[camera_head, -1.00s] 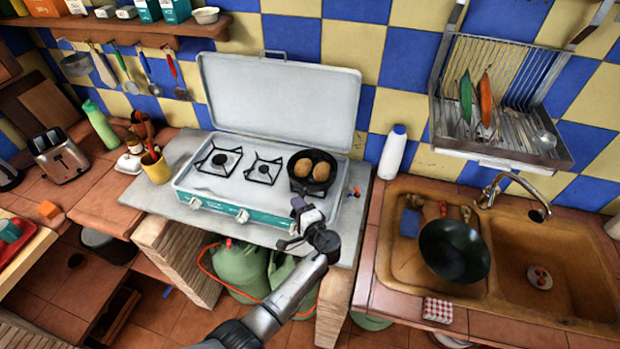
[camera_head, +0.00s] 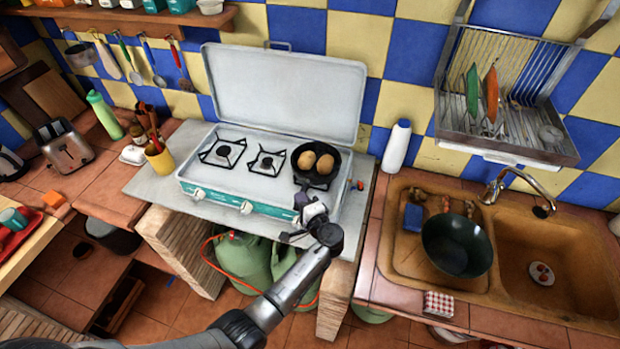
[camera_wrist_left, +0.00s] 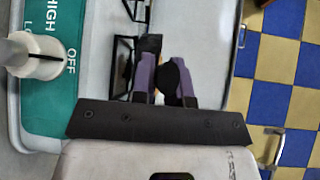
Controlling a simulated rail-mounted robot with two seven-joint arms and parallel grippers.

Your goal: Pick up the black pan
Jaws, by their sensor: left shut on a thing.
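The small black pan (camera_head: 298,172) is on the right side of the camp stove, with two brown, potato-like things (camera_head: 316,162) in it. My left gripper (camera_head: 304,199) is at the pan's near side, at the front edge of the stove, and is shut on its handle. In the left wrist view the purple fingers (camera_wrist_left: 164,84) have a dark piece between them; most of the pan is hidden there. I cannot tell whether the pan still touches the burner. My right gripper is not in view.
The white stove lid (camera_head: 290,90) stands open behind. A white bottle (camera_head: 396,145) stands right of the stove. A larger dark wok (camera_head: 457,246) rests in the sink (camera_head: 510,225). A yellow cup (camera_head: 160,164) with utensils is left of the stove.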

